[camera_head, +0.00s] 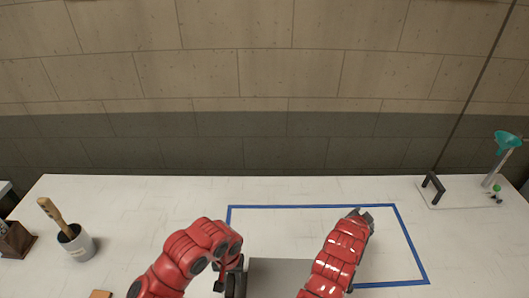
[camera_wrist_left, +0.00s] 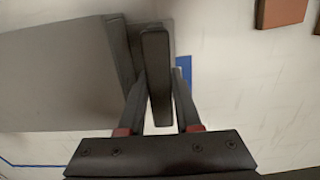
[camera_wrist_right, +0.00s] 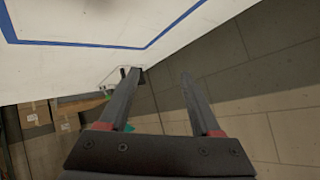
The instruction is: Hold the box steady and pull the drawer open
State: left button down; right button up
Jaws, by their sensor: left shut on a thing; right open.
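The grey box (camera_head: 285,274) stands at the front of the table, its lower part cut off by the frame edge. In the left wrist view the box (camera_wrist_left: 60,75) shows a broad grey face, with a dark front at its right end. A dark bar handle (camera_wrist_left: 155,60) stands out from this front. My left gripper (camera_head: 232,281) is at the box's left end, its fingers (camera_wrist_left: 157,95) closed around the handle. My right gripper (camera_head: 362,214) is above the table, right of the box and apart from it. Its fingers (camera_wrist_right: 160,80) are open and empty.
Blue tape (camera_head: 310,206) marks a rectangle on the white table (camera_head: 140,200). A cup (camera_head: 76,245) with a brush stands at left, beside a dark wooden block (camera_head: 14,240). A small brown piece (camera_head: 101,294) lies nearer. A stand with a teal funnel (camera_head: 508,140) is at far right.

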jog(key=s+f+m+g+y, duration=0.3)
jog(key=s+f+m+g, duration=0.15)
jog(key=s, duration=0.45)
jog(key=r+m+g+y, duration=0.1)
jog(key=m+g+y, duration=0.1)
jog(key=g+y, duration=0.15)
send_over(350, 286)
jog(key=shift+g, duration=0.3)
notch_tip(350, 286, down, 10)
jog(key=shift+a, duration=0.1)
jog(key=shift+c, duration=0.2)
grip_shut()
